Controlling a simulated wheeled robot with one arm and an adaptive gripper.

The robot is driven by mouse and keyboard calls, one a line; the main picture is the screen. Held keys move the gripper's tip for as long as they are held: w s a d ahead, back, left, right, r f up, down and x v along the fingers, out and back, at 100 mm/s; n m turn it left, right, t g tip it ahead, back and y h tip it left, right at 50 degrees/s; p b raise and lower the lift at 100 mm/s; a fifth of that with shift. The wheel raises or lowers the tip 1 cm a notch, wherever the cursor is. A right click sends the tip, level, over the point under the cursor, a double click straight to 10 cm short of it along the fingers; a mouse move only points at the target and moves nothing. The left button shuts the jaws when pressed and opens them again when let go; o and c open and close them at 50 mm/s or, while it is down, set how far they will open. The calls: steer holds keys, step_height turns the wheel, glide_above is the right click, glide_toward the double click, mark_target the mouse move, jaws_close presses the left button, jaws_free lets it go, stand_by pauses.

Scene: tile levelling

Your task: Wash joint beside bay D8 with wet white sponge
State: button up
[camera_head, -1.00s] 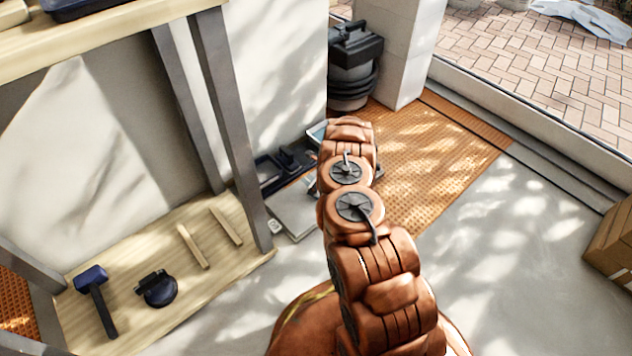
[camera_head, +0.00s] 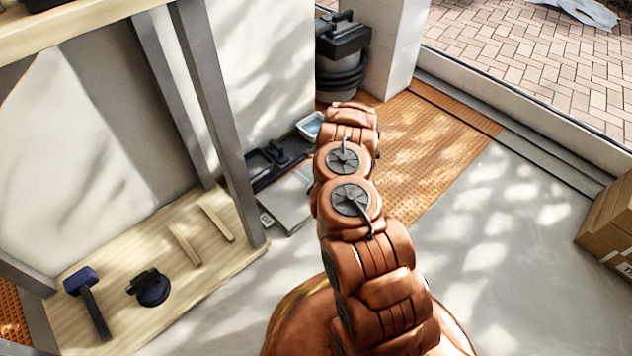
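My arm runs up the middle of the view, and its far end hides my gripper. No white sponge shows. The joint beside bay D8 cannot be made out, and no bay label is readable. An orange mat with a fine raised pattern (camera_head: 440,150) lies on the floor beyond and to the right of my arm. A small light-blue tub (camera_head: 310,124) shows just left of the arm's far end.
A wooden shelf unit stands at left; its lower board (camera_head: 215,262) holds a mallet (camera_head: 88,300), a dark suction cup (camera_head: 150,287) and two wood strips. A dark vacuum (camera_head: 342,55) stands by the white pillar. A cardboard box (camera_head: 608,228) is at right. Grey floor (camera_head: 500,290) is clear.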

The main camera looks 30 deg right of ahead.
steer(key=shift+s+d+b, duration=0.2)
steer(key=shift+s+d, duration=0.05)
steer(key=shift+s, duration=0.7)
steer(key=shift+s+d+b, duration=0.15)
steer(key=shift+s+d, duration=0.05)
steer(key=shift+s, duration=0.7)
steer(key=shift+s+d, duration=0.2)
steer(key=shift+s, duration=0.7)
steer(key=shift+s+d, duration=0.15)
steer(key=shift+s, duration=0.7)
steer(key=shift+f, duration=0.1)
step_height(320, 180, up, 7)
steer(key=p, duration=0.6)
